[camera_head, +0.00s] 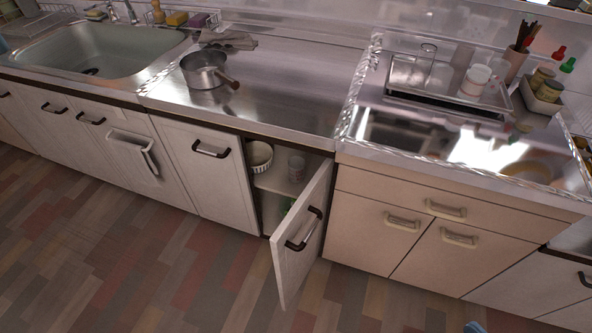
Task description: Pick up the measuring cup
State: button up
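I cannot surely tell which thing is the measuring cup. A clear glass vessel (425,58) stands upright at the back left of a metal tray (408,92) on the right counter. A small white cup (475,79) stands on the same tray, to the right. Inside the open lower cabinet, a pale ribbed bowl (259,156) and a greyish cylindrical container (296,166) sit on the shelf. My gripper is not recognisable in this view.
The cabinet door (302,238) stands open into the floor space. A pot (206,70) sits on the steel counter, with clear counter to its right. A sink (95,52) is at far left. Jars (545,88) and a utensil holder (515,62) stand right of the tray.

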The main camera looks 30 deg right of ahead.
aim_at(296, 164)
jog(key=z, duration=0.45)
jog(key=i+j+z, duration=0.1)
jog(key=j+z, duration=0.35)
jog(key=j, duration=0.15)
jog(key=j+z, duration=0.4)
jog(key=j, duration=0.95)
jog(key=k+j+z, duration=0.15)
jog(key=j, duration=1.25)
jog(key=z, duration=0.05)
